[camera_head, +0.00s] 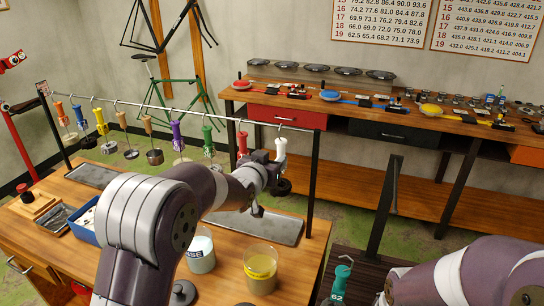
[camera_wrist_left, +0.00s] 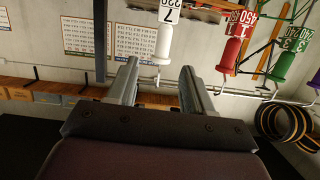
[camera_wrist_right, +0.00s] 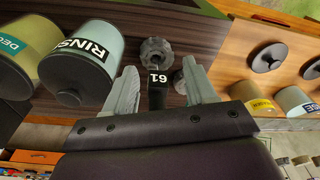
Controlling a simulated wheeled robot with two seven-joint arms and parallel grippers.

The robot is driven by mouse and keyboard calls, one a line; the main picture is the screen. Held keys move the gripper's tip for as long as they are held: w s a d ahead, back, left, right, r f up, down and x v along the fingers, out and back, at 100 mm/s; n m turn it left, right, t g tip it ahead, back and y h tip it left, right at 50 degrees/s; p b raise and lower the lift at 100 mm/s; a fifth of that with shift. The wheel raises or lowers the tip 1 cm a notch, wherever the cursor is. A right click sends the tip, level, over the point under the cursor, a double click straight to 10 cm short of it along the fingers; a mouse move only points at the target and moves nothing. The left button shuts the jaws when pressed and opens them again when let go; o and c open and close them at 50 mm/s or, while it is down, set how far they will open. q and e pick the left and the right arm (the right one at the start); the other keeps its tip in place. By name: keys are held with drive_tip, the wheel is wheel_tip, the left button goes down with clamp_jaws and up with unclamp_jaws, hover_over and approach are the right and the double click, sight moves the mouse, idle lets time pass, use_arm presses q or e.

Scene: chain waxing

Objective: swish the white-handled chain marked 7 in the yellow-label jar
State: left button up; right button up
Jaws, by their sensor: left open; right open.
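The white-handled chain marked 7 hangs from the rack; its white handle (camera_head: 281,147) is at the right end of the rail. The left wrist view shows the handle (camera_wrist_left: 164,42) with its 7 tag, lying between the lines of the fingers and beyond their tips. My left gripper (camera_head: 275,178) is open close to this handle; it shows empty in the left wrist view (camera_wrist_left: 160,75). The yellow-label jar (camera_head: 261,279) stands on the bench, holding amber liquid. My right gripper (camera_wrist_right: 160,85) is open, with a dark item tagged 61 (camera_wrist_right: 157,76) showing between its fingers; contact cannot be told.
Several other coloured-handled chains hang along the rail (camera_head: 180,115). A pale jar marked RINSE (camera_head: 200,262) stands left of the yellow-label jar. A grey tray (camera_head: 270,228) lies behind them, and a dark lid (camera_head: 183,293) lies in front. A teal-handled item (camera_head: 341,272) stands at lower right.

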sight(280, 151)
use_arm(q)
drive_tip(key=shift+t+h, duration=0.3)
drive_tip(key=shift+t, duration=0.2)
drive_tip(key=w+d+p, duration=0.1)
drive_tip(key=w+p, duration=0.1)
drive_tip(key=w, duration=0.1)
drive_tip(key=w+p, duration=0.2)
drive_tip(key=w, duration=0.1)
drive_tip(key=w+d+r+p, duration=0.1)
drive_tip(key=w+p, duration=0.1)
drive_tip(key=w, duration=0.2)
drive_tip(key=shift+d, duration=0.3)
wheel_tip(280, 151, down, 3)
drive_tip(key=b, duration=0.3)
drive_tip(key=shift+a, duration=0.1)
drive_tip(key=shift+f+b, duration=0.3)
drive_tip(key=shift+b, duration=0.1)
clamp_jaws()
